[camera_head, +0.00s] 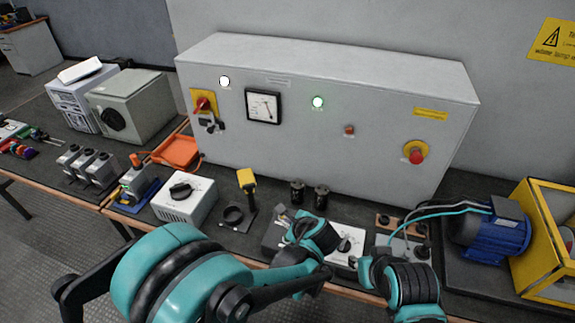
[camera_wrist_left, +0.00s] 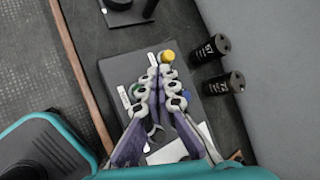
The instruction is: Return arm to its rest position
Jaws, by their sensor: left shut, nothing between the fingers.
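My left arm crosses the bottom of the head view, and its gripper (camera_head: 282,215) is over a dark grey box (camera_head: 270,236) on the bench. In the left wrist view, my left gripper (camera_wrist_left: 160,72) has its fingers together with nothing between them. The dark grey box (camera_wrist_left: 115,72) lies below the fingers, with a yellow knob (camera_wrist_left: 168,56) near the tips. Whether the fingers touch the box I cannot tell. A teal part of my right arm shows at the lower right of the head view; its gripper is not seen.
Two black cylinders (camera_head: 309,195) stand close behind the box. A grey cabinet (camera_head: 330,135) with a gauge and red knobs stands along the back. A white dial box (camera_head: 184,200) and a stand with a yellow top (camera_head: 247,180) are to the left. A blue motor (camera_head: 488,235) is at right.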

